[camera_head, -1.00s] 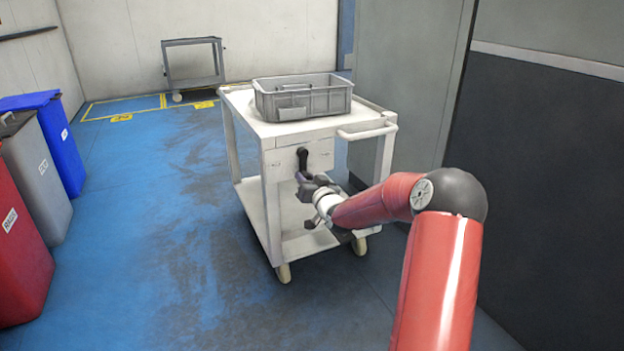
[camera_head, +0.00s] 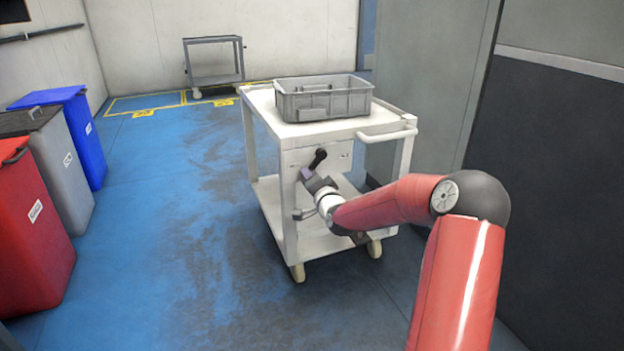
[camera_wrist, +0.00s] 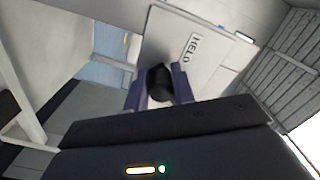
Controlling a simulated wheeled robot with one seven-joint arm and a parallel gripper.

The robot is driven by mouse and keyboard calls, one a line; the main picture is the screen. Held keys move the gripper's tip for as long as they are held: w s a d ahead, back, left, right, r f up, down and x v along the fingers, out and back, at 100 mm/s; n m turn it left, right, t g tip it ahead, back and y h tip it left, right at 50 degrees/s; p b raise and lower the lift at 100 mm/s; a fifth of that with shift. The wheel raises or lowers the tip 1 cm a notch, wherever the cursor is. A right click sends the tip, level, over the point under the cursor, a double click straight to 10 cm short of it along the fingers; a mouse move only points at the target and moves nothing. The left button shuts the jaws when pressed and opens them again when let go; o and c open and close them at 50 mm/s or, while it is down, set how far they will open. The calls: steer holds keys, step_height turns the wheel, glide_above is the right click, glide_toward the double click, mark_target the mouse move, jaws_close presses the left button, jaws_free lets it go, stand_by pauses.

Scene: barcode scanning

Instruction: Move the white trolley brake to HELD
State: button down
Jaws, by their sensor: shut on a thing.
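The white trolley (camera_head: 285,205) stands ahead with a panel (camera_head: 335,158) on its near end. A black brake lever (camera_head: 318,159) is on that panel. In the head view it is tilted, its upper end toward the right and its lower end at my gripper (camera_head: 308,178). In the wrist view my gripper's two fingers (camera_wrist: 158,88) are closed around the lever's black end (camera_wrist: 160,82). A HELD label (camera_wrist: 192,50) is on the panel beside the lever. The rest of the lever is partly hidden behind the fingers.
A grey crate (camera_head: 325,100) sits on the trolley top, and a white push handle (camera_head: 388,135) sticks out at its right. Red (camera_head: 35,230), grey (camera_head: 62,170) and blue (camera_head: 85,130) bins stand at left. A grey cart (camera_head: 213,65) stands far back. The floor between is clear.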

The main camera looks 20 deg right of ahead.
steer(key=shift+a+r, duration=0.15)
stand_by(0.3)
steer(key=c, duration=1.2)
jaws_free()
steer(key=shift+s, duration=0.1)
steer(key=s, duration=0.7)
steer(key=shift+s+p, duration=0.3)
steer(key=shift+p, duration=0.05)
